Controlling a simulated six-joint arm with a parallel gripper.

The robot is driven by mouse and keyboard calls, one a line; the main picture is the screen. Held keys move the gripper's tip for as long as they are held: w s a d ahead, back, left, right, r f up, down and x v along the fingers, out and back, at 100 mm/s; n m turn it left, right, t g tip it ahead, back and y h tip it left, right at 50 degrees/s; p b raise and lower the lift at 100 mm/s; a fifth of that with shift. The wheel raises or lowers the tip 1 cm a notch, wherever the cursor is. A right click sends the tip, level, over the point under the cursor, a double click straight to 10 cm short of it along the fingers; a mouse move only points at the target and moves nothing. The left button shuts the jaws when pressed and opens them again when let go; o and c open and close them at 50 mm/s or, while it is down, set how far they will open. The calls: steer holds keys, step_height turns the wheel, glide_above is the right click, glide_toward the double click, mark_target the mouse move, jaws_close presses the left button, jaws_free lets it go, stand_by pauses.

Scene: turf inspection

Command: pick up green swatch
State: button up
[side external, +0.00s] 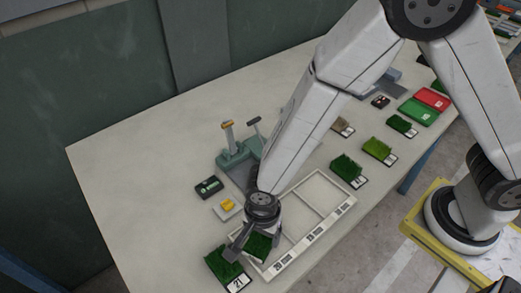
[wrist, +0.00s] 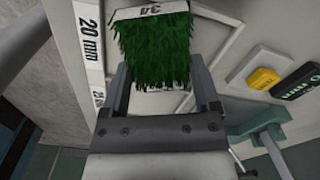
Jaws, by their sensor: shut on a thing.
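A dark green turf swatch (side external: 259,247) with a white label strip is between the fingers of my gripper (side external: 248,245). In the wrist view the swatch (wrist: 152,48) fills the space between the two fingers of my gripper (wrist: 162,82), its label at the far edge. My gripper is shut on it. It is over the near left end of the white compartment tray (side external: 318,232); whether it touches the tray floor I cannot tell. Another green swatch (side external: 222,265), labelled 21, lies just left of the tray.
More green swatches (side external: 347,168) lie in a row along the table's right side, near red (side external: 432,99) and green trays. A yellow block (side external: 227,204), a dark device (side external: 209,186) and a grey-green stand (side external: 237,152) are behind the gripper. The table's left part is clear.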

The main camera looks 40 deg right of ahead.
mark_target(262, 236)
step_height(262, 236, up, 10)
steer(key=shift+f, duration=0.15)
stand_by(0.6)
steer(key=shift+w+d, duration=0.1)
stand_by(0.4)
steer(key=w+d+n, duration=0.6)
steer(key=d, duration=0.6)
steer(key=w+d+r+n, duration=0.1)
steer(key=w+d+n, duration=0.5)
steer(key=d, duration=0.6)
steer(key=shift+n, duration=0.7)
steer(key=shift+r, duration=0.1)
